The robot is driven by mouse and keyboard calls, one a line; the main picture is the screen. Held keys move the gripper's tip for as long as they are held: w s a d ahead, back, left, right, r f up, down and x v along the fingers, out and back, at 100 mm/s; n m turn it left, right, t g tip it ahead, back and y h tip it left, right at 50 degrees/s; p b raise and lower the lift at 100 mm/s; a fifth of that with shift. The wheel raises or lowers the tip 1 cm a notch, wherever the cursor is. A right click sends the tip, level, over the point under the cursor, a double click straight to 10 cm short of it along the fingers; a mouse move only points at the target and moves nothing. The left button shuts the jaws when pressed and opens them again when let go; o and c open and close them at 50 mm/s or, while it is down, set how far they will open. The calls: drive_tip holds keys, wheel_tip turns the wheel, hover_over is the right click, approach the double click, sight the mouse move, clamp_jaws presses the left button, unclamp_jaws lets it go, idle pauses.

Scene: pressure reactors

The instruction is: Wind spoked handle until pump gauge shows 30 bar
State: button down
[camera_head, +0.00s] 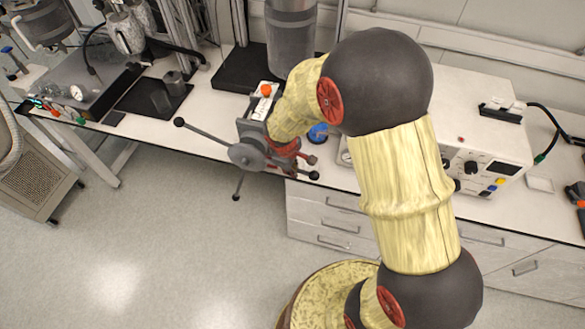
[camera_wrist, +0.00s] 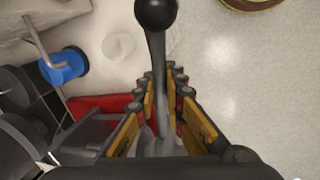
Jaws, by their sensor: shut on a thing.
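The spoked handle (camera_head: 245,155) is on the pump (camera_head: 253,128) at the bench's front edge. Its grey hub faces out, and thin spokes with dark ball ends reach left, down and right. My gripper (camera_wrist: 160,100) is shut on one spoke (camera_wrist: 158,60) in the wrist view. The spoke lies between the yellow-padded fingers, and its black ball end (camera_wrist: 155,14) sticks out past them. In the head view my arm hides most of the gripper.
A blue item (camera_head: 318,132) stands right of the pump; a blue cylinder (camera_wrist: 63,67) shows in the wrist view. A white instrument box (camera_head: 485,150) stands on the bench to the right. A dark tray (camera_head: 140,100) lies to the left. The floor (camera_head: 150,250) before the bench is clear.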

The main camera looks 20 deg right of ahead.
drive_tip(key=shift+f+p, duration=0.15)
drive_tip(key=shift+p, duration=0.25)
drive_tip(key=p, duration=0.1)
drive_tip(key=f+y+p, duration=0.1)
drive_tip(key=shift+s+d+f+t+p, duration=0.15)
drive_tip(key=shift+d+f+t+p, duration=0.05)
drive_tip(key=shift+t+p, duration=0.1)
drive_tip(key=w+a+f+m+t+y+b, duration=0.1)
drive_tip(key=a+f+t+y+b, duration=0.1)
drive_tip(key=f, duration=0.6)
drive_tip(key=w+a+f+t+y+b, duration=0.2)
drive_tip(key=f+t+y+b, duration=0.1)
drive_tip(key=f+y, duration=0.3)
drive_tip(key=shift+a+f+m+t, duration=0.2)
drive_tip(key=shift+f+m+t, duration=0.2)
drive_tip(key=shift+f+t, duration=0.65)
drive_tip(key=shift+f+g, duration=0.2)
drive_tip(key=shift+g, duration=0.05)
